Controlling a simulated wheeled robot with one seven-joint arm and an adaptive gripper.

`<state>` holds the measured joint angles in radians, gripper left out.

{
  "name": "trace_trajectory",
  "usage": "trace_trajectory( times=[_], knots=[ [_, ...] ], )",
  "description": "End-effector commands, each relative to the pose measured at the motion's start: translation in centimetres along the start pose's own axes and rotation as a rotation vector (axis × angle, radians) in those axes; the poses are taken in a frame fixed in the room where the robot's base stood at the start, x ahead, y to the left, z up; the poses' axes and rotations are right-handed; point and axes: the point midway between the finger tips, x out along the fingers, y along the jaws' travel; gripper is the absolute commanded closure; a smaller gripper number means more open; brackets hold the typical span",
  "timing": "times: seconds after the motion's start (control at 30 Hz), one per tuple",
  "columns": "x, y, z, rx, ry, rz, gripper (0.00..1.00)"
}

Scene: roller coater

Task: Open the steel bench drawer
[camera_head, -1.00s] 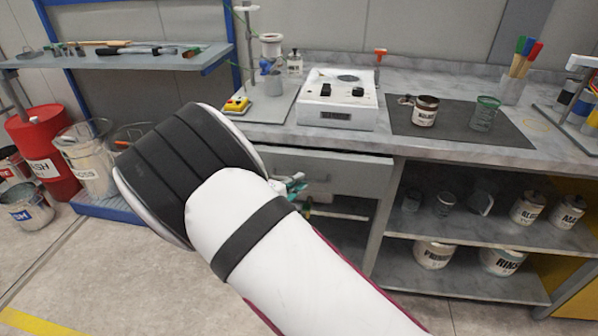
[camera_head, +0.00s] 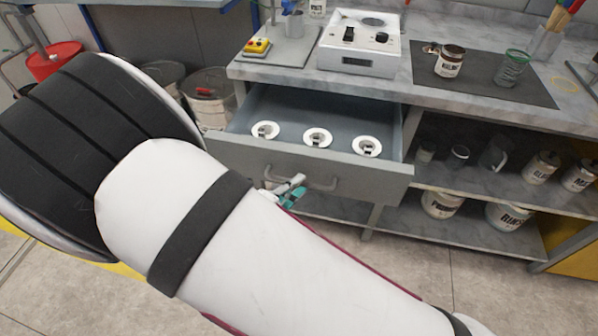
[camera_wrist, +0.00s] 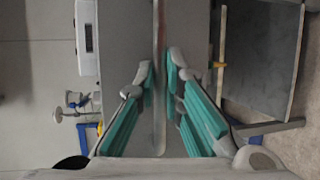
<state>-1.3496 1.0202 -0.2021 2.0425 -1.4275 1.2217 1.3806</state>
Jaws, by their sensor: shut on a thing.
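The steel bench drawer (camera_head: 375,188) stands pulled out from under the bench top, its inside showing from above in the head view. Three white round pieces with dark centres (camera_head: 317,137) lie on its floor.
The bench top (camera_head: 440,95) holds a white device (camera_head: 357,48), a brown jar (camera_head: 449,62) and a green-rimmed glass (camera_head: 511,68). Open shelves (camera_head: 470,185) with cans and glassware stand right of the drawer. Clear floor (camera_head: 400,265) lies in front.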

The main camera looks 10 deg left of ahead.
Motion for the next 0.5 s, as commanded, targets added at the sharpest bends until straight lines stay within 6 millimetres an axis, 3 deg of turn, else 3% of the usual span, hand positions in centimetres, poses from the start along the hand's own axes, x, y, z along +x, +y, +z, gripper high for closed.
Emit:
trace_trajectory(
  times=[0.47, 0.5],
  knots=[
    [-0.59, -0.16, 0.20, -0.001, 0.001, 0.000, 1.00],
    [-0.58, -0.16, 0.20, -0.001, 0.001, 0.000, 0.86]
  ],
)
